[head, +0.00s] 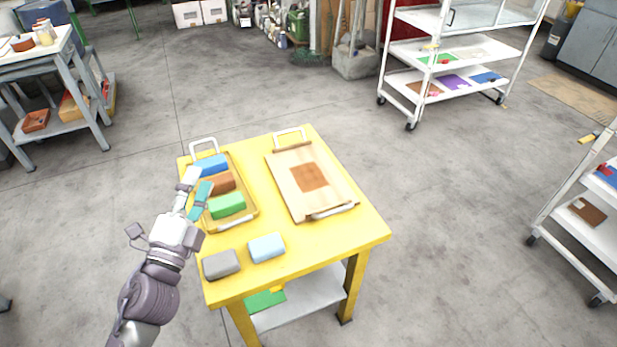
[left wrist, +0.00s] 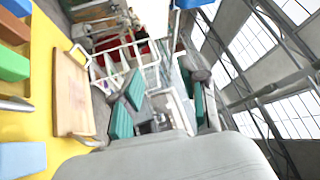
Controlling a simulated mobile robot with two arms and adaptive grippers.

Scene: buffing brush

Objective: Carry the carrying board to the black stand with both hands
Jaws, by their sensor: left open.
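A pale wooden board (head: 335,188) with a brown square in its middle lies flat on the right half of the yellow table (head: 365,230). It has a metal handle at its far end and another at its near end; it fits the carrying board. It also shows at the left of the left wrist view (left wrist: 70,95). My left gripper (head: 195,192) is open and empty, above the left edge of the table over a block tray, apart from the board. Its teal fingers show apart in the left wrist view (left wrist: 165,110). I cannot make out a black stand. My right gripper is out of view.
The block tray (head: 247,197) holds blue, brown and green blocks. A grey block (head: 221,264) and a light blue block (head: 267,247) lie near the table's front edge. White shelf carts stand at the back right and right. Grey floor around the table is clear.

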